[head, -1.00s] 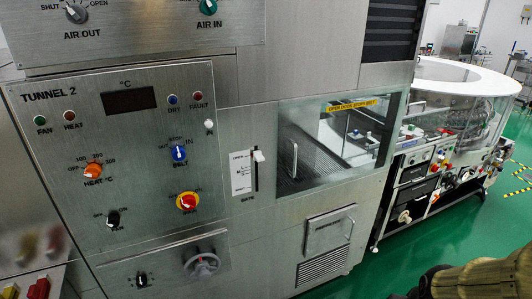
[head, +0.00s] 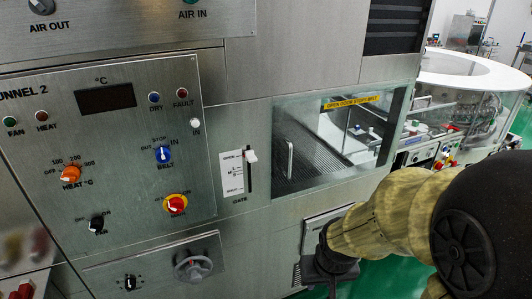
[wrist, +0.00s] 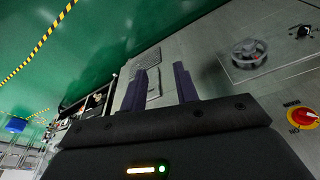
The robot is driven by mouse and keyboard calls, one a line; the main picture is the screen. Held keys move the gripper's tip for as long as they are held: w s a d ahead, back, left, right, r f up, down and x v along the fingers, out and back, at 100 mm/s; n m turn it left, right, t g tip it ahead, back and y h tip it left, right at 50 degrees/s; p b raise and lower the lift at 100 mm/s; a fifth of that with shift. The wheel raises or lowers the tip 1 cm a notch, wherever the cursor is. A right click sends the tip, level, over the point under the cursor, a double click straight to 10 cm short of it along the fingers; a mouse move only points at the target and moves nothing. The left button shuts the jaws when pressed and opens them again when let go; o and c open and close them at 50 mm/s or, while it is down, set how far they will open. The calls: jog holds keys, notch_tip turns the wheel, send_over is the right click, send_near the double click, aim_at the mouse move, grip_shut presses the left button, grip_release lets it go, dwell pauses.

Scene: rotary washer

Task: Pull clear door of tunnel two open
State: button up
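The clear door (head: 330,145) of tunnel two is a see-through panel with a yellow label (head: 351,103) along its top edge and an upright bar handle (head: 290,158) near its left side. It looks shut, with the belt visible behind it. My arm reaches in from the lower right in the head view. My gripper (wrist: 166,78) shows in the wrist view with two dark fingers apart and nothing between them. It is below the door, in front of the lower panel, away from the handle.
The Tunnel 2 control panel (head: 110,155) with knobs is left of the door. A gate slider (head: 250,156) sits between them. A hand wheel is lower left (head: 193,267), also in the wrist view (wrist: 246,54). A round white-topped machine (head: 470,75) stands at right. Green floor is open.

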aim_at(291, 157)
jog(key=shift+w+a, duration=0.25)
jog(key=shift+w, duration=0.1)
jog(key=w+r+t+y+b, duration=0.1)
jog(key=w+r+t, duration=0.2)
jog(key=w+t, duration=0.4)
jog(key=w+d+r+n+t+y, duration=0.1)
jog(key=w+r+t, duration=0.3)
jog(key=w, duration=1.2)
jog(key=shift+w+d+n+t+y+b, duration=0.15)
jog(key=shift+d+n+t+y+b, duration=0.15)
jog(key=shift+t, duration=1.8)
jog(key=w+a+p, duration=0.1)
jog(key=w+p, duration=0.1)
jog(key=w, duration=0.3)
jog(key=w+p, duration=0.2)
jog(key=w, duration=0.4)
jog(key=w+a+p, duration=0.1)
jog(key=w+p, duration=0.1)
jog(key=w, duration=0.4)
jog(key=shift+a, duration=0.35)
jog(key=shift+d, duration=0.1)
